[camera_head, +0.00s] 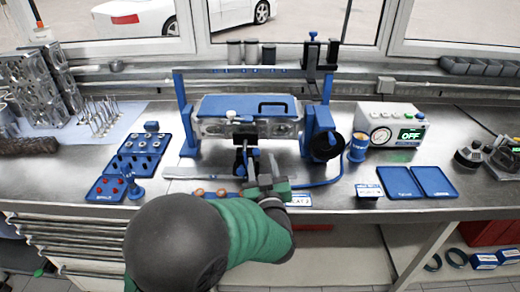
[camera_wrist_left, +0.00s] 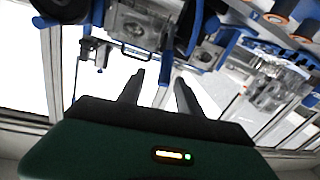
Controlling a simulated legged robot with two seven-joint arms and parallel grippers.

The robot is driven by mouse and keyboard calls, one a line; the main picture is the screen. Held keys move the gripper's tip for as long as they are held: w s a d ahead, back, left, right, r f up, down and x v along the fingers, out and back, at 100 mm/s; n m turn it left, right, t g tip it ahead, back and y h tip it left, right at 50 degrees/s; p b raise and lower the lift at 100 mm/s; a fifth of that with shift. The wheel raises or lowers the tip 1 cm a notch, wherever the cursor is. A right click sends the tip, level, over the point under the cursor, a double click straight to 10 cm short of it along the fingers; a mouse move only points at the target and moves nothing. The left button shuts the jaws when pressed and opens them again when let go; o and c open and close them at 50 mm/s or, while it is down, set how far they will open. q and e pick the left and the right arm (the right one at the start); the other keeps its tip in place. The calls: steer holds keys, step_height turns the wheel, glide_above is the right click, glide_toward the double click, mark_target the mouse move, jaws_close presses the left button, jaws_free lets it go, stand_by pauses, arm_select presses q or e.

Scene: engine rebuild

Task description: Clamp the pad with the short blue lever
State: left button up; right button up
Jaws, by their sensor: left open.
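The engine fixture (camera_head: 247,105) stands mid-bench, a blue frame around a grey metal block with a blue top. A dark clamp with small blue parts (camera_head: 243,140) stands at the front of the block. I cannot single out the short blue lever or the pad for sure. My left gripper (camera_head: 262,178) is just in front of the clamp and partly overlaps it. The block also shows beyond the fingers there (camera_wrist_left: 140,28). My right gripper is not in view.
Blue trays of small parts (camera_head: 140,155) are on the left, beside metal parts on a pale mat. A control box reading OFF (camera_head: 393,126), a blue-banded cup and two blue trays (camera_head: 415,181) are on the right.

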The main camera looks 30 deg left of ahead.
mark_target(258, 156)
arm_select(q)
steer(key=w+a, duration=0.2)
steer(key=a, duration=0.1)
steer(key=w+a, duration=0.1)
steer(key=a, duration=0.1)
steer(key=shift+w+f, duration=0.2)
steer(key=shift+w, duration=0.15)
steer(key=shift+d+r, duration=0.15)
steer(key=shift+d, duration=0.4)
steer(key=c, duration=0.3)
steer(key=shift+d, duration=0.15)
steer(key=c, duration=0.5)
steer(key=shift+s+a, duration=0.15)
steer(key=shift+a, duration=0.1)
jaws_close()
steer(key=shift+d, duration=0.1)
